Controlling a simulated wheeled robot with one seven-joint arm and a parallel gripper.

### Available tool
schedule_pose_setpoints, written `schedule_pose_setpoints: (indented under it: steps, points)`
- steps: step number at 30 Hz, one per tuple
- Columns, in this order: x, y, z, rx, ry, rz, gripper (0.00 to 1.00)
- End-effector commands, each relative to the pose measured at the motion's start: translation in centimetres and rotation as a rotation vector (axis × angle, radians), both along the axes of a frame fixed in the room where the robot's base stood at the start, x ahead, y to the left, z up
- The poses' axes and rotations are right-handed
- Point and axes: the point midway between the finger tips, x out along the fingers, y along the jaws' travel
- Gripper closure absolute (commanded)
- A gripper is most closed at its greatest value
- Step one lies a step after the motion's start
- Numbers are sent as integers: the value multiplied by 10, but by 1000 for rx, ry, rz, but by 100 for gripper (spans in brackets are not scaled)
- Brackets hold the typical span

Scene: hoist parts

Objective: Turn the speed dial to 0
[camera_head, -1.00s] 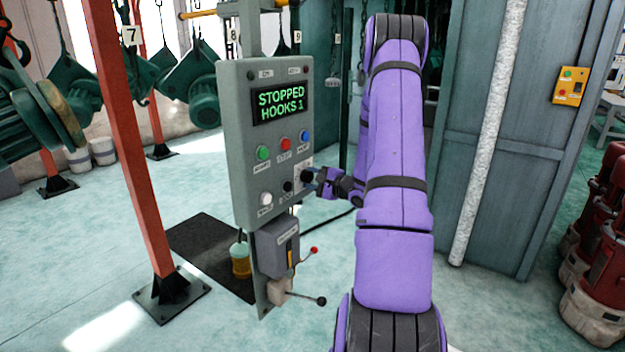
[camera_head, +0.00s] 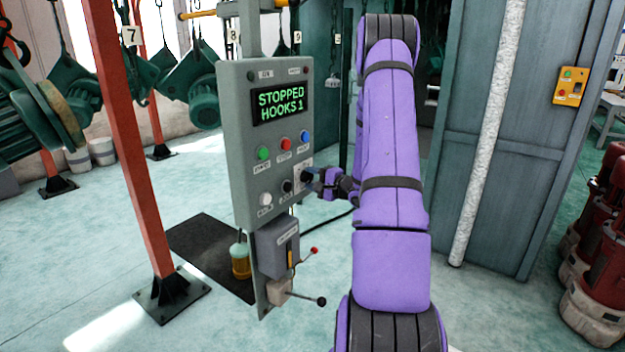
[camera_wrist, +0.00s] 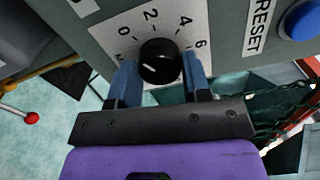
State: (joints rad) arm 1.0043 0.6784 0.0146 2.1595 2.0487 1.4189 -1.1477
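The speed dial is a black round knob (camera_wrist: 159,62) on a white scale plate marked 0, 2, 4 and 6 in the wrist view. In the head view, my gripper (camera_head: 315,180) is at the lower right of the grey control panel (camera_head: 240,165) and hides most of the dial. The display (camera_head: 280,103) reads STOPPED, HOOKS 1.
Green (camera_head: 263,153), red (camera_head: 286,144) and blue (camera_head: 305,136) buttons are just above the dial. The blue one (camera_wrist: 300,18), near a RESET label, is close in the wrist view. A red-tipped lever (camera_head: 313,250) sticks out below. An orange post (camera_head: 128,150) stands left.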

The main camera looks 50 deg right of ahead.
Motion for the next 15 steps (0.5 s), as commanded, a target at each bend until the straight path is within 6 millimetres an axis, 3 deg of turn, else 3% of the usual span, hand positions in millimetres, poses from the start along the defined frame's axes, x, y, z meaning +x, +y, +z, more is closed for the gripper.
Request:
schedule_pose_setpoints:
  steps: [1,3,11,15]
  points:
    - [0,0,-1,1,1,-1,44]
    - [0,0,0,1,1,0,32]
    - [-1,0,0,1,0,0,32]
    - [-10,-2,0,0,0,-2,32]
